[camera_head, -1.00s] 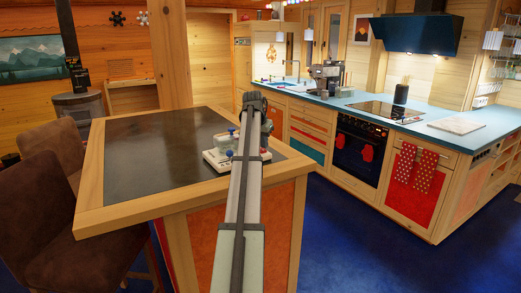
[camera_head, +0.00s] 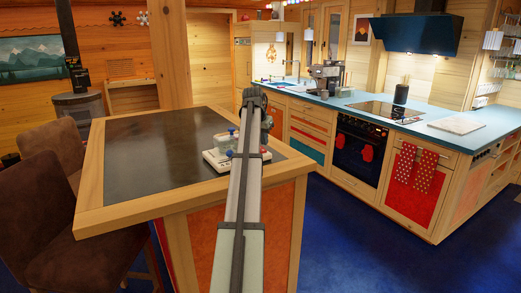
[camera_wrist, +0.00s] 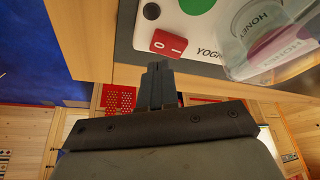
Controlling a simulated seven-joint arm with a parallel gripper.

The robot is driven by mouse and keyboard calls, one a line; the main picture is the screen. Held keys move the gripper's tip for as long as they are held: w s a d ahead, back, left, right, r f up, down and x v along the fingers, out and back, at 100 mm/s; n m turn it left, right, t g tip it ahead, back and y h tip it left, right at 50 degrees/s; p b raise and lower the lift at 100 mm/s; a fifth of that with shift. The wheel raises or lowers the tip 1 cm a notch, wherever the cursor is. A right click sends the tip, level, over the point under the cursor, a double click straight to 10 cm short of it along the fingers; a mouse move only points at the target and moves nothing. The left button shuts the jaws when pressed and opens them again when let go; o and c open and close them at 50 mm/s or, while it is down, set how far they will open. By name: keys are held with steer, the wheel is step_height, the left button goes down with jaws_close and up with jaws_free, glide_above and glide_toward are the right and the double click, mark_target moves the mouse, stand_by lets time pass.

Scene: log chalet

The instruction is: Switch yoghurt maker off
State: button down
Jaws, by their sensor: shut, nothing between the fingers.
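The yoghurt maker (camera_head: 213,159) is a white flat-based appliance with lidded jars, on the island top near its right edge. My arm partly covers it in the head view. In the wrist view its white panel (camera_wrist: 188,24) carries a red rocker switch (camera_wrist: 168,43) marked O and I. I cannot tell which side is pressed. A clear cover with a jar labelled HONEY (camera_wrist: 262,22) stands to the right. My gripper (camera_wrist: 158,68) is shut and empty, its fingertips just below the red switch in the picture. I cannot tell whether they touch it. The fingertips are hidden in the head view.
The island's dark top (camera_head: 150,150) is clear to the left of the yoghurt maker, with a wooden rim (camera_head: 92,185) around it. Brown chairs (camera_head: 60,215) stand at the left. A blue counter (camera_head: 350,98) with a cooktop runs along the right, across open floor.

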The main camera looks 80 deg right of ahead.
mark_target(263, 150)
steer(key=shift+r, duration=2.3)
steer(key=shift+w, duration=0.1)
